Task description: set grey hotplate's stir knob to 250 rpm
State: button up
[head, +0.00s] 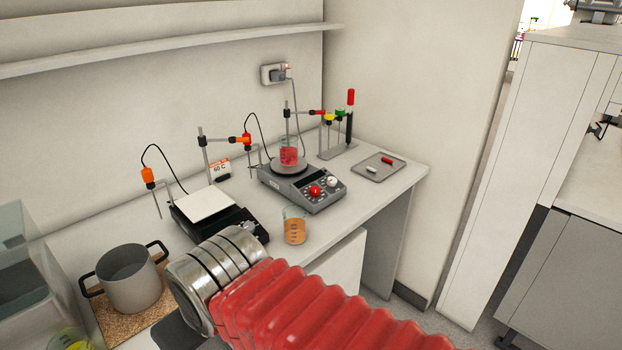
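The grey hotplate (297,197) stands on the bench right of centre in the head view. Its sloped front panel carries a red knob (314,190), a white knob (332,181) and small dark keys. I cannot read the scale or tell which knob is for stirring or where either points. A beaker of red liquid (288,154) stands on its round top plate. My arm's red bellows and silver end cross the foreground, apart from the hotplate. My gripper's fingers are not visible.
A black hotplate with a white top (203,203) stands left of the grey one. An orange-liquid beaker (294,227) stands in front of the grey hotplate. A pot (130,282) is at left, a tray (364,171) at right. Clamp stands and cables rise behind.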

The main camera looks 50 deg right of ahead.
aim_at(332, 181)
jog(key=u, duration=1)
jog(key=k, duration=1.15)
jog(key=z, duration=1.15)
jog(key=i, duration=0.95)
jog(key=z, duration=0.05)
